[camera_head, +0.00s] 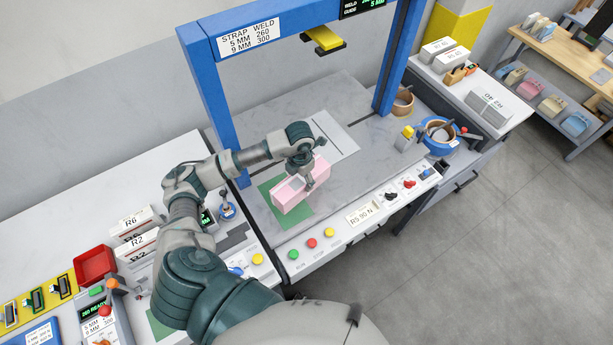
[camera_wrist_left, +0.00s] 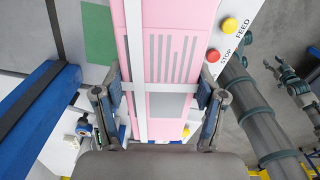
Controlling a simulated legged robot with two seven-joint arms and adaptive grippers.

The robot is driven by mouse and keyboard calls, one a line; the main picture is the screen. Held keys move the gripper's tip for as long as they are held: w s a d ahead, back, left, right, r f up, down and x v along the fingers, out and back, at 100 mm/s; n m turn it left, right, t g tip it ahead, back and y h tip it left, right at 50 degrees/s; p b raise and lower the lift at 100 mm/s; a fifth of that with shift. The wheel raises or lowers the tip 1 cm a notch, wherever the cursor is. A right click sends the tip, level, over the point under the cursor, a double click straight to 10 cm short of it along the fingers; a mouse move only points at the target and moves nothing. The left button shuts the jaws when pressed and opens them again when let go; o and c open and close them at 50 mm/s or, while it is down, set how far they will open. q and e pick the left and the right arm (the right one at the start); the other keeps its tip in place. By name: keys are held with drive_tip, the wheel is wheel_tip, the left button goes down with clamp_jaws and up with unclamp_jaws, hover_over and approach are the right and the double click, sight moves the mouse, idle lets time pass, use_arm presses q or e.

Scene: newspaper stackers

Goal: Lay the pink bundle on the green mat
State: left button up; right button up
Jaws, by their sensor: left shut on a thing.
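The pink bundle (camera_head: 291,197) has a pale strap around it and stands over the green mat (camera_head: 298,216) on the grey bench top. My left gripper (camera_head: 307,182) is shut on it from above. In the left wrist view the bundle (camera_wrist_left: 172,20) runs between the two fingers (camera_wrist_left: 160,105), with grey printed bars on its face. The green mat (camera_wrist_left: 98,35) shows to its left there. The bundle hides part of the mat; I cannot tell whether it touches it. Part of what looks like my right arm is at the right of the wrist view; its gripper is unclear.
A blue frame (camera_head: 216,100) arches over the bench. Buttons (camera_head: 312,244) and knobs line the front edge. White bundles marked R2 and R6 (camera_head: 136,222) and a red tray (camera_head: 95,264) stand on the left table. Tape rolls (camera_head: 440,134) lie at right.

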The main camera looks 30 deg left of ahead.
use_arm(q)
drive_tip(key=n, duration=0.3)
drive_tip(key=shift+s+a+r, duration=0.1)
drive_tip(key=shift+s+a, duration=0.1)
drive_tip(key=shift+a, duration=0.1)
drive_tip(key=n, duration=0.3)
drive_tip(key=shift+s+a+p, duration=0.2)
drive_tip(key=shift+a+p, duration=0.2)
drive_tip(key=n, duration=0.1)
drive_tip(key=a+n, duration=0.1)
drive_tip(key=n, duration=0.1)
drive_tip(key=shift+s+a, duration=0.15)
drive_tip(key=shift+s, duration=0.1)
drive_tip(key=a+f+n+b, duration=0.1)
drive_tip(key=f+n, duration=0.1)
drive_tip(key=a+f+n+b, duration=0.1)
drive_tip(key=f+n, duration=0.1)
drive_tip(key=f, duration=0.1)
drive_tip(key=s+a+f+n+b, duration=0.1)
drive_tip(key=f+n+b, duration=0.1)
drive_tip(key=shift+f+n, duration=0.35)
drive_tip(key=shift+n, duration=0.05)
drive_tip(key=shift+f, duration=0.4)
use_arm(e)
drive_tip(key=f, duration=0.1)
drive_tip(key=d+f, duration=0.1)
drive_tip(key=f, duration=0.1)
drive_tip(key=shift+f, duration=0.3)
